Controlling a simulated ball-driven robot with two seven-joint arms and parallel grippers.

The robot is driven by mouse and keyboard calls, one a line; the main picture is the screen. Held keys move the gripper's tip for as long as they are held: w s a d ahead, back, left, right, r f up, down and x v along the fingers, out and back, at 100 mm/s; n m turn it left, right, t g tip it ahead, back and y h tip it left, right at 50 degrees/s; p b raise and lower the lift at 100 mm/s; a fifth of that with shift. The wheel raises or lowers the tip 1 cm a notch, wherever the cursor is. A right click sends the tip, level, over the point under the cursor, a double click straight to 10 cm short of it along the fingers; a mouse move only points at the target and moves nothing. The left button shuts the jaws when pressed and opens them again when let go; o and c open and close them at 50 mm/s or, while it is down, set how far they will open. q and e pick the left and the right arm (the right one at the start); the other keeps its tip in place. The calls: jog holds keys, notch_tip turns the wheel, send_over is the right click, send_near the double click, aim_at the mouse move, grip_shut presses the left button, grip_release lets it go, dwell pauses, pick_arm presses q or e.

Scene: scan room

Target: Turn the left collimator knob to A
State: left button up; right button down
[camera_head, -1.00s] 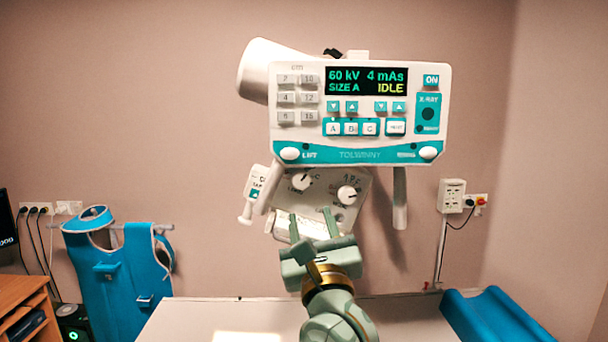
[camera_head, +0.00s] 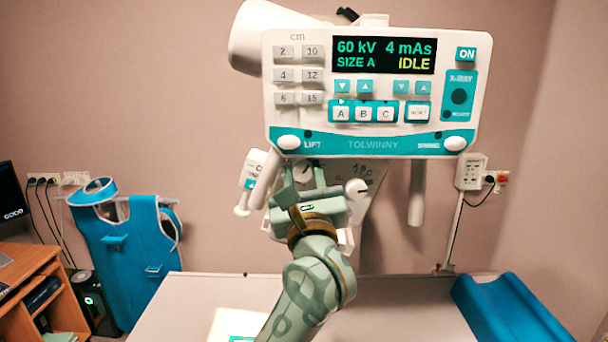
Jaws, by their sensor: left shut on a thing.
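The collimator panel (camera_head: 368,204) is under the teal-and-white control box, partly hidden by my arm. Its left knob (camera_head: 303,170) is round and pale, and its pointer is mostly hidden. My left gripper (camera_head: 304,182) reaches up from below with its fingers on either side of this knob and is shut on it. The right knob (camera_head: 357,188) is clear of the gripper, with lettering above it. My right gripper is not in view.
The control box (camera_head: 370,145) overhangs the panel and reads SIZE A, IDLE. A white handle (camera_head: 416,195) hangs at right, and a hand switch (camera_head: 248,182) hangs at left. The table (camera_head: 400,300) with a blue pad (camera_head: 510,310) lies below.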

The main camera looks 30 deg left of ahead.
pick_arm(q)
jog(key=shift+f+n+g+y+b, duration=0.2)
jog(key=shift+n+g+y+b, duration=0.2)
jog(key=shift+n+b, duration=0.75)
jog(key=shift+r+n, duration=0.15)
jog(key=shift+n, duration=0.1)
jog(key=o, duration=0.7)
jog(key=shift+w, duration=0.15)
